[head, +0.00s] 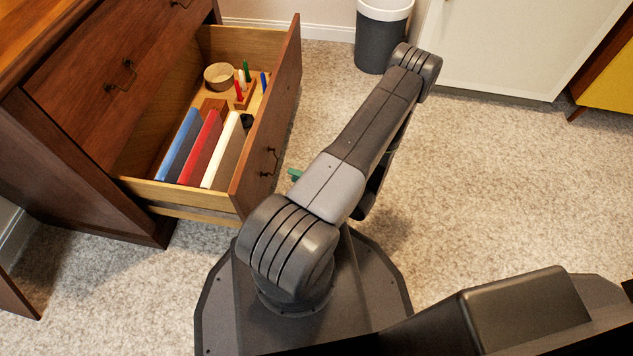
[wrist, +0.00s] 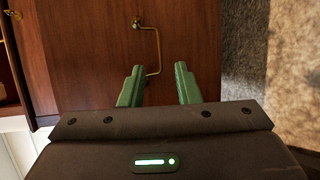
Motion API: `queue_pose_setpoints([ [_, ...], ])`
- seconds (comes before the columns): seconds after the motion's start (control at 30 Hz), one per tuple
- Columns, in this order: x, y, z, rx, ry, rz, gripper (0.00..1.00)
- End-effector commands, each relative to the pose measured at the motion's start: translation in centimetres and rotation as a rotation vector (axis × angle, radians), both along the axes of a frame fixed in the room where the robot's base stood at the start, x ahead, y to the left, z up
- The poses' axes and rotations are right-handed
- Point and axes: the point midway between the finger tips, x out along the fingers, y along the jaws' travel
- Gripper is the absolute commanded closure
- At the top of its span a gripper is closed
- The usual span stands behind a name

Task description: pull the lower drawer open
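The lower drawer (head: 252,135) of the brown wooden dresser stands pulled well out, its inside showing. Its dark bail handle (head: 271,162) is on the outer face of the front panel. In the wrist view the drawer front (wrist: 95,50) fills the left and middle, with the brass handle (wrist: 157,45) upright on it. My gripper (wrist: 158,68) is open, its two green fingers apart. The handle's lower end shows between the fingertips, and I see no grip on it. In the head view one green fingertip (head: 295,174) shows just right of the handle; my arm hides the rest.
The drawer holds blue, red and white books (head: 205,145), a round wooden bowl (head: 218,76) and a peg block (head: 243,92). The upper drawer (head: 95,85) is shut. A grey bin (head: 382,40) and white cabinet (head: 500,45) stand behind. Carpet (head: 500,190) at right is clear.

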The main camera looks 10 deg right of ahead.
Motion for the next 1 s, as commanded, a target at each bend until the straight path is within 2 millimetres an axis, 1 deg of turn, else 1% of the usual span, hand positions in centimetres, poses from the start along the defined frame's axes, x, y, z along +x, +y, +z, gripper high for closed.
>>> queue_pose_setpoints([
  [0.03,-0.6,-0.8,0.4,0.000,0.000,-0.006,0.71],
  [0.2,-2.5,-2.9,0.9,-0.001,0.000,-0.005,0.71],
  [0.4,-4.2,-4.7,1.3,-0.002,-0.001,-0.004,0.71],
  [0.6,-4.9,-5.4,1.3,-0.001,0.000,-0.001,0.71],
  [1.0,-5.0,-5.4,1.3,-0.001,0.000,0.000,0.71],
])
